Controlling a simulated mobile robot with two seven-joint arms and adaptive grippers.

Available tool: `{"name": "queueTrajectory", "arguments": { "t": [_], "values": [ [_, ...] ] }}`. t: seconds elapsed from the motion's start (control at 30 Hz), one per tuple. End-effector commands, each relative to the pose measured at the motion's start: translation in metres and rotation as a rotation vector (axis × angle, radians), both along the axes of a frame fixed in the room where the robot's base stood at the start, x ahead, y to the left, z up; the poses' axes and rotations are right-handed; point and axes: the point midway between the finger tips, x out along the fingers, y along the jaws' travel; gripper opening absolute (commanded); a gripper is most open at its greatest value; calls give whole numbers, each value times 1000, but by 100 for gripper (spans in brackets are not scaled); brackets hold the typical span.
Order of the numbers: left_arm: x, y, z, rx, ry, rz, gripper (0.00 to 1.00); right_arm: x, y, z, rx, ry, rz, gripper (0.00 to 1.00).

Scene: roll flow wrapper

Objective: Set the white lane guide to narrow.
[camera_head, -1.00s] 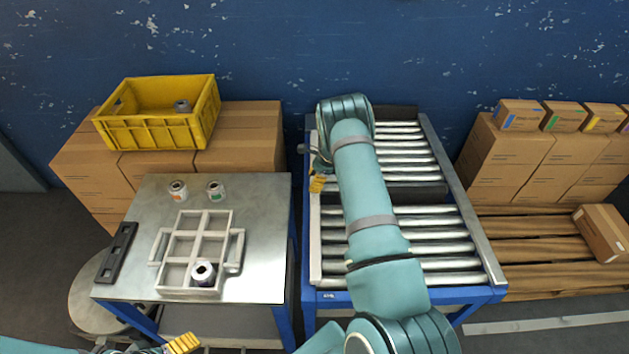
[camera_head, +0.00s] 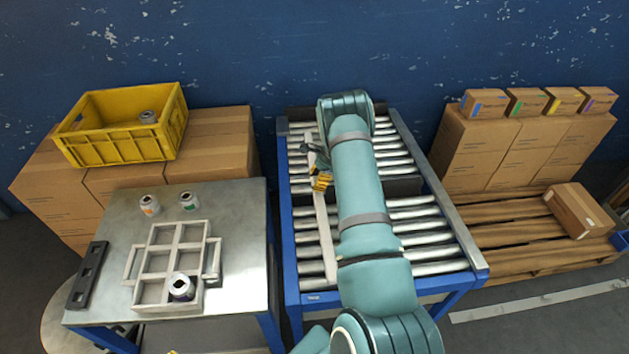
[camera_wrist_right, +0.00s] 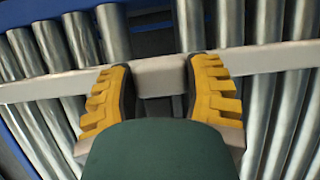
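The white lane guide (camera_head: 325,235) is a long pale bar lying lengthwise over the rollers, set in from the conveyor's left rail with bare rollers on both sides. Its far part is partly hidden by my right gripper (camera_head: 321,180). In the right wrist view the guide (camera_wrist_right: 262,59) runs across the picture. My right gripper (camera_wrist_right: 160,92) has its yellow fingers on either side of a pale block on the guide, closed up against it. Only a tiny yellow speck shows at the bottom edge of the head view, so my left gripper is effectively out of view.
The roller conveyor (camera_head: 455,235) has a blue frame and metal side rails. To its left a metal table (camera_head: 240,230) holds a divided tray (camera_head: 150,308), cans and a dark rack. A yellow crate (camera_head: 115,147) sits on boxes behind. A pallet (camera_head: 510,215) stands right.

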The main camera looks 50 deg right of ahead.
Motion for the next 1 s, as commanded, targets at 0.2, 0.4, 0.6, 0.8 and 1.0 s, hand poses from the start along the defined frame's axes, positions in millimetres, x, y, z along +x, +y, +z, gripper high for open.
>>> {"name": "queueTrajectory", "arguments": {
  "t": [0.2, 0.4, 0.6, 0.8, 1.0],
  "values": [
    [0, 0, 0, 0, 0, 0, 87, -2, -3, 0, -6, 2, -3, 85],
    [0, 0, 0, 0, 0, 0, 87, -2, -3, 1, -4, 2, -2, 85],
    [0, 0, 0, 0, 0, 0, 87, -5, -9, 19, -5, 0, -3, 85],
    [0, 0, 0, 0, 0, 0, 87, -14, -23, 57, -7, -1, -3, 85],
    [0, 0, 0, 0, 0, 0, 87, -21, -35, 90, -6, -1, -5, 85]
  ]
}}
